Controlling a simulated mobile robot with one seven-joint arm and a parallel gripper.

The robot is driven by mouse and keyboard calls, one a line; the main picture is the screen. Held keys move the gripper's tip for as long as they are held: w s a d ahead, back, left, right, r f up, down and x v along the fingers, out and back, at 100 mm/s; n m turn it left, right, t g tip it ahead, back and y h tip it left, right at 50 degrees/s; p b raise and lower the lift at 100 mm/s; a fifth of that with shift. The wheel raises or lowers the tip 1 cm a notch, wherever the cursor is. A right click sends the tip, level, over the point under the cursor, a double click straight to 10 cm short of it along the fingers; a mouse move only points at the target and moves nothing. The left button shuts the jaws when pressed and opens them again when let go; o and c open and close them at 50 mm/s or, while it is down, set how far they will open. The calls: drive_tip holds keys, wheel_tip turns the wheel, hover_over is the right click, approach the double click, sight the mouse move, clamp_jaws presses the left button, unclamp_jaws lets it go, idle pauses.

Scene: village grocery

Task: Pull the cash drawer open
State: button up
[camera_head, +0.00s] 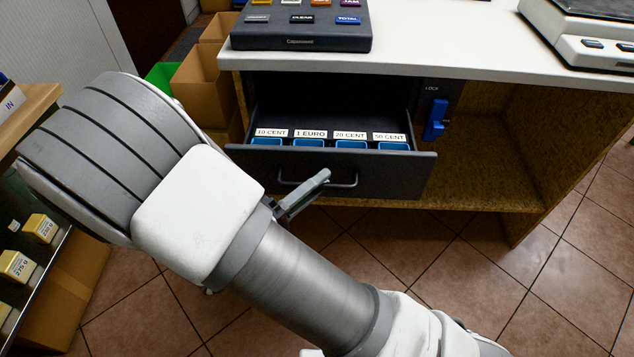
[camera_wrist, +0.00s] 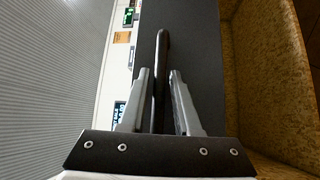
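The cash drawer (camera_head: 330,171) is dark grey and stands partly open under the counter, with labelled coin compartments showing inside. Its bar handle (camera_head: 346,184) is on the front panel, partly covered by my gripper (camera_head: 318,177) in the head view. In the wrist view the handle (camera_wrist: 161,60) runs lengthwise between the two fingers of my gripper (camera_wrist: 159,72). The fingers are apart, with a gap visible on each side of the bar, so the gripper looks open around it. The drawer front also fills the middle of the wrist view (camera_wrist: 200,60).
A blue lock lever (camera_head: 435,120) is right of the drawer. The white counter top (camera_head: 430,50) overhangs it, carrying a keypad register (camera_head: 300,30) and a scale (camera_head: 590,40). Cardboard boxes (camera_head: 205,85) stand at left. The tiled floor before the drawer is clear except for my arm.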

drive_tip(key=shift+o, duration=0.8)
drive_tip(key=p+v, duration=0.2)
drive_tip(key=v, duration=1.5)
drive_tip(key=shift+a+p, duration=0.15)
drive_tip(key=shift+p, duration=0.15)
